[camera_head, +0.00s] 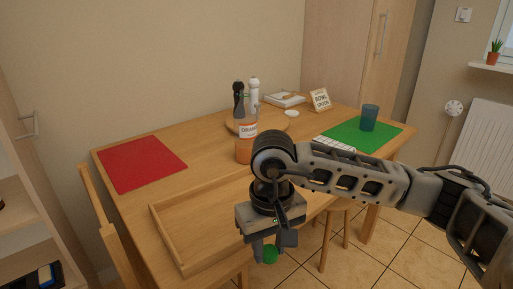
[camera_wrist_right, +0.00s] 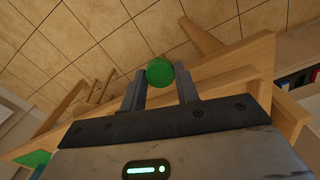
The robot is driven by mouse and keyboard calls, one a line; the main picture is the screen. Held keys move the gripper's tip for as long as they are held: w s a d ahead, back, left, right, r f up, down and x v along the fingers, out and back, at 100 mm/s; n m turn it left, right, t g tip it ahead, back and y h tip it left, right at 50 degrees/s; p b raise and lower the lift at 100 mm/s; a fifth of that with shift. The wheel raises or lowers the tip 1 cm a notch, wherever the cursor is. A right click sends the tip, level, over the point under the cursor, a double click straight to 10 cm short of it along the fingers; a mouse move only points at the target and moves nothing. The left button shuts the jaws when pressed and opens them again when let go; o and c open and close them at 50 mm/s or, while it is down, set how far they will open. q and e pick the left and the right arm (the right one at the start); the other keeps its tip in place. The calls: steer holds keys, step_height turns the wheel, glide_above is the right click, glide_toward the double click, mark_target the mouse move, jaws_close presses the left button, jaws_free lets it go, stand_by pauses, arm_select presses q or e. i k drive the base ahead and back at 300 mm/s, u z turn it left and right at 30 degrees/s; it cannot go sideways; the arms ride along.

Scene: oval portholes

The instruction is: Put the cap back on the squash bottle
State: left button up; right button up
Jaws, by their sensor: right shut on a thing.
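The squash bottle (camera_head: 245,148), clear with orange liquid and a white label, stands upright on the wooden table (camera_head: 205,190) near its middle. Its mouth is small and overlaps the mills behind, so its detail is hard to see. My right gripper (camera_head: 272,246) points down at the table's near edge, in front of the bottle and apart from it. It is shut on the green cap (camera_head: 270,255). In the right wrist view the cap (camera_wrist_right: 160,72) sits between the fingertips of the right gripper (camera_wrist_right: 160,84), with floor tiles behind it. My left gripper is not in view.
A wooden tray (camera_head: 160,232) lies at the front left, with a red mat (camera_head: 142,163) behind it. Dark and white mills (camera_head: 253,90) stand behind the bottle. A blue cup (camera_head: 369,117) stands on a green mat (camera_head: 385,136) at right. A stool (camera_head: 335,230) is below the edge.

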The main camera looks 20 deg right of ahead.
mark_target(245, 117)
steer(key=u, duration=2.7)
steer(key=k, duration=1.95)
steer(key=z, duration=2.25)
steer(key=i, duration=0.5)
steer(key=u, duration=0.1)
